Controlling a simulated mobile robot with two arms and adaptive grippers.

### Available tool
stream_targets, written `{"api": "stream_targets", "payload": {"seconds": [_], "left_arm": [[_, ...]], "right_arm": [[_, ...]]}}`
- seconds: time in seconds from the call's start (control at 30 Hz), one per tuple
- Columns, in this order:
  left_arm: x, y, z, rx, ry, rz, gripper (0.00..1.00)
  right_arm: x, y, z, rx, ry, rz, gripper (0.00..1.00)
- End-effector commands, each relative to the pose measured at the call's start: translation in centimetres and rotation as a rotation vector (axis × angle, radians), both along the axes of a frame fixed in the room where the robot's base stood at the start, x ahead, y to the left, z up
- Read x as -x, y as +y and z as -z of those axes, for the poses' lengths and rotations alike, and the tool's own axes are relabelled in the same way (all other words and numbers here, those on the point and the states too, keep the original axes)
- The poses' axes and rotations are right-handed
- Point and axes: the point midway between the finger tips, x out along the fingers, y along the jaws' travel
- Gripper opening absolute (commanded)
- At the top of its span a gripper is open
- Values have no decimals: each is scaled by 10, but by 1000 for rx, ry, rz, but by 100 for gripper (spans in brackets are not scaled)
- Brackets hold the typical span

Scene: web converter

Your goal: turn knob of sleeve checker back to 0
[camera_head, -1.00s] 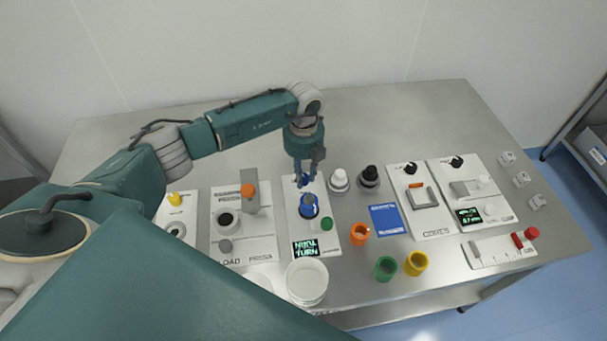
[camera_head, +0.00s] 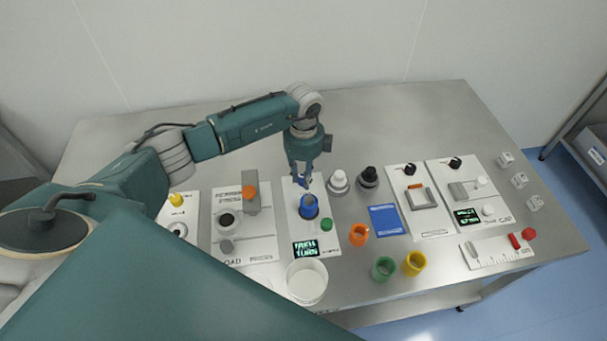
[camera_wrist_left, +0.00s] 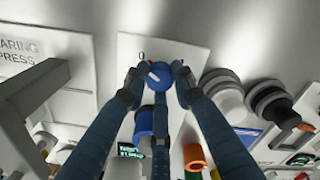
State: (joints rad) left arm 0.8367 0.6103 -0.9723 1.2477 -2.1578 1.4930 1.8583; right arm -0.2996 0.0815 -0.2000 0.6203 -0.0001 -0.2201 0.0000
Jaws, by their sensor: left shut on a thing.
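The sleeve checker (camera_head: 293,224) is a white panel in the middle of the table. A blue cup-like part (camera_head: 309,207), a green button (camera_head: 326,224) and a dark display with green text (camera_head: 306,249) are on it. My left gripper (camera_head: 303,181) points down at the panel's back end. In the left wrist view its fingers are closed on both sides of the round blue knob (camera_wrist_left: 158,76). The knob has a white pointer line, tilted toward the upper left. A printed 0 (camera_wrist_left: 142,56) and a red mark show just behind the knob. My right gripper is not in view.
A white knobbed part (camera_head: 339,180) and a black one (camera_head: 369,178) stand close right of the panel. The bearing press (camera_head: 262,220) stands to its left. Orange (camera_head: 359,235), green (camera_head: 384,268) and yellow (camera_head: 414,263) rings and a white cup (camera_head: 307,281) are in front.

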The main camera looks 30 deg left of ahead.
Motion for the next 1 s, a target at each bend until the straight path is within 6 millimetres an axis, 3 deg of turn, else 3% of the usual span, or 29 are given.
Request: {"api": "stream_targets", "payload": {"seconds": [0.67,0.7,0.8,1.0], "left_arm": [[-2,1,-2,-1,-5,-71,0],[-2,1,-2,-1,-5,-71,27],[-2,1,-1,0,-5,-70,44],[-1,0,-1,-1,-2,-69,44]], "right_arm": [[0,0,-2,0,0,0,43],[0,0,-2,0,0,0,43],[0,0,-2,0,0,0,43],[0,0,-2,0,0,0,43]]}}
